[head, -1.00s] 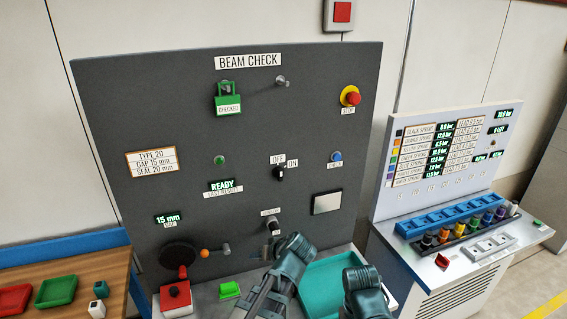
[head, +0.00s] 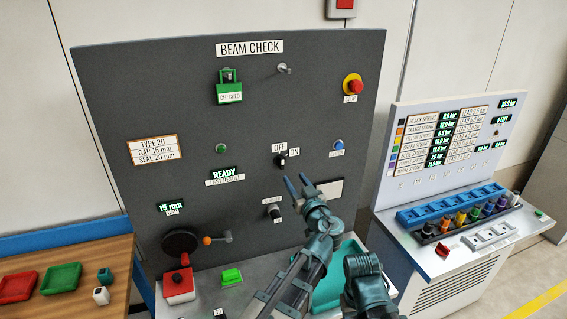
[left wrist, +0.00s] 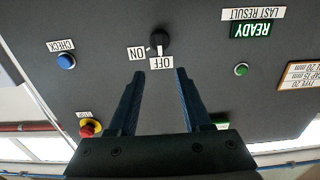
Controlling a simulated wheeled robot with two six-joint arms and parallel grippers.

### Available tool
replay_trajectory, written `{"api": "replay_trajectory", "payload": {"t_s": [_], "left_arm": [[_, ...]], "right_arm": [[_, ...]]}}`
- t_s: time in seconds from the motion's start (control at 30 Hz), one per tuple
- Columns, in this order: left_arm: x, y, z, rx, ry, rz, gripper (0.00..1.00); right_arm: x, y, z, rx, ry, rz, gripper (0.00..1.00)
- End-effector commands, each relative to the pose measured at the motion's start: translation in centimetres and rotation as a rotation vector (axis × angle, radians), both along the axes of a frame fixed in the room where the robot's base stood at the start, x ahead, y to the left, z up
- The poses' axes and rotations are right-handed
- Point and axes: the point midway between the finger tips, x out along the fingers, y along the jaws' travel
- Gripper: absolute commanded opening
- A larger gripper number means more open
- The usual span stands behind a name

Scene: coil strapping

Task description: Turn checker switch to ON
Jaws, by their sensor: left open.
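The checker switch (head: 281,161) is a black knob on the dark grey panel, with an OFF label above it and an ON label to its right. In the left wrist view the knob (left wrist: 160,41) appears upside down, its white mark toward OFF. My left gripper (head: 297,181) is open and empty, just below and right of the knob in the head view. In the wrist view its two dark fingers (left wrist: 158,72) point toward the knob, which lies beyond and between their tips, apart from them. Part of my other arm shows at the bottom; its fingers cannot be made out.
The panel (head: 120,100) also carries a green lock tag (head: 229,93), a red stop button (head: 354,86), a blue check button (head: 338,145) and a lower black knob (head: 274,212). A teal tray (head: 327,288) lies below. A side console (head: 440,150) stands to the right.

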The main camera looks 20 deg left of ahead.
Motion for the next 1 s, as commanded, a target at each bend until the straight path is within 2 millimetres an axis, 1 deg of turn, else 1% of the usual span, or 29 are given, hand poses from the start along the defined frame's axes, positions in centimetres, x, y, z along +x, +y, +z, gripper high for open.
{"api": "replay_trajectory", "payload": {"t_s": [0.03, 0.2, 0.4, 0.5, 0.7, 1.0], "left_arm": [[1.2, 0.6, 0.0, 0.000, 0.000, 0.004, 0.49], [4.2, 2.7, 0.0, -0.001, 0.001, 0.004, 0.49], [7.1, 4.7, 0.0, 0.000, 0.001, 0.004, 0.49], [8.2, 5.4, 0.0, 0.000, 0.001, 0.002, 0.49], [9.2, 6.3, 0.0, 0.000, 0.001, 0.002, 0.49], [9.4, 6.4, 0.0, 0.000, 0.001, 0.001, 0.49]], "right_arm": [[0.0, 0.0, 0.0, 0.000, 0.000, 0.000, 0.47], [0.0, 0.0, 0.0, 0.000, 0.000, 0.000, 0.47], [0.0, 0.0, 0.0, 0.000, 0.000, 0.000, 0.47], [0.0, 0.0, 0.0, 0.000, 0.000, 0.000, 0.47], [0.0, 0.0, 0.0, 0.000, 0.000, 0.000, 0.47], [0.0, 0.0, 0.0, 0.000, 0.000, 0.000, 0.47]]}}
